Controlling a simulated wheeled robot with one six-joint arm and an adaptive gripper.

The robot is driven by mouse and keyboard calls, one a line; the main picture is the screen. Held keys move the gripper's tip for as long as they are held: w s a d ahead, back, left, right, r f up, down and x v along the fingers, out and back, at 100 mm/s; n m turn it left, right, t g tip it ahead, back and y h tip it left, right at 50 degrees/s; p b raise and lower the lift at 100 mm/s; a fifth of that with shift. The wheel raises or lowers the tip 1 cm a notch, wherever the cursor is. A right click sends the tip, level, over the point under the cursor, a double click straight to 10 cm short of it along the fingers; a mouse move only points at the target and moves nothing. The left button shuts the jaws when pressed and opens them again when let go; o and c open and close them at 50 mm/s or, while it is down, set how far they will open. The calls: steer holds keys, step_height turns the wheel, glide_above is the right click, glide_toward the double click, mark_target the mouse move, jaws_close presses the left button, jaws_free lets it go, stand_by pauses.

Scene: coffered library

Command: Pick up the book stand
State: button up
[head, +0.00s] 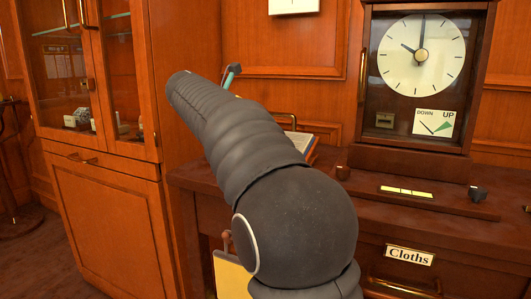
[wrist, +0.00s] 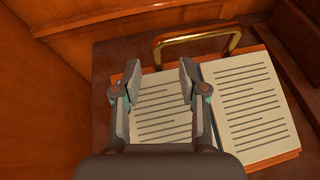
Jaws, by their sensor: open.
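The book stand (wrist: 276,162) lies on the dark desk top in the wrist view, a wooden board under an open book (wrist: 250,105) with printed pages. A brass loop handle (wrist: 198,37) rises at its far edge. My gripper (wrist: 160,72) is open and empty, its two fingers over the left page, short of the handle. Whether the fingers touch the page cannot be told. My gripper is mostly hidden there.
A wooden clock (head: 421,55) stands on the desk (head: 400,222) to the right. A glass-fronted cabinet (head: 110,200) stands at the left. A wooden wall (wrist: 45,100) rises close to the left of the stand. A drawer labelled Cloths (head: 410,255) is below.

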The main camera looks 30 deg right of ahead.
steer(key=b+x, duration=0.1)
steer(key=x, duration=0.3)
steer(key=shift+w+f, duration=0.15)
steer(key=shift+f, duration=0.1)
steer(key=shift+w+d, duration=0.2)
steer(key=shift+d, duration=0.25)
jaws_close()
